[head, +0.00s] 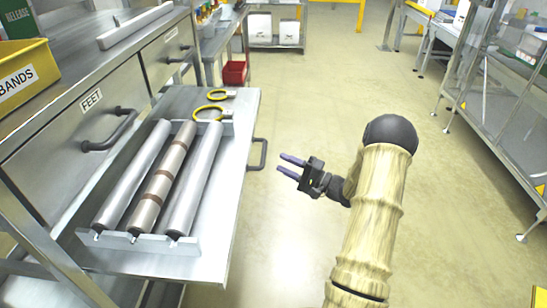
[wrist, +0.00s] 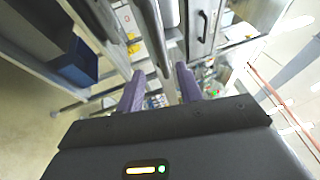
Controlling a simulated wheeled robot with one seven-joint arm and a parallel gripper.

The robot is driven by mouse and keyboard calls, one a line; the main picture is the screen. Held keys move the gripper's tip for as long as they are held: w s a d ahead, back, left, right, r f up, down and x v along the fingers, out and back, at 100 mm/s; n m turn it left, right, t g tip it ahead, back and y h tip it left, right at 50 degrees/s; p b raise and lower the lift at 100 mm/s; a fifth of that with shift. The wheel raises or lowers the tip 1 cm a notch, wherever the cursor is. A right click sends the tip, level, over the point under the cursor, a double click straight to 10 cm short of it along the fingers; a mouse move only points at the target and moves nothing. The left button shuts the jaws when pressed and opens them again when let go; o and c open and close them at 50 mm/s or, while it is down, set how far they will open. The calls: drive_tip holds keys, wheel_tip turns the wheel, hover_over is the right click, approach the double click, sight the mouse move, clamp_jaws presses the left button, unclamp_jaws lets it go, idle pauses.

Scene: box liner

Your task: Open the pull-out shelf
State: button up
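The pull-out shelf (head: 240,125) stands out from the bench at the left of the head view. It is a flat metal board carrying three long rollers (head: 155,185) in a notched rack. Its dark handle (head: 258,154) sits on its right edge. My gripper (head: 282,162) is just right of the handle, its two purple fingers pointing left toward it. The fingers are spread and appear apart from the handle. In the wrist view the open fingers (wrist: 160,88) show with grey metal parts beyond them; I cannot tell whether the shelf handle is among these.
Two yellow-handled items (head: 210,108) lie on the shelf's far part. A drawer labelled FEET (head: 70,140) is behind it, with a yellow BANDS bin (head: 25,80) above. A red bin (head: 235,72) is farther back. The floor between is clear.

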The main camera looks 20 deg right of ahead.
drive_tip(key=v, duration=0.9)
drive_tip(key=shift+p, duration=0.3)
drive_tip(key=shift+f, duration=0.2)
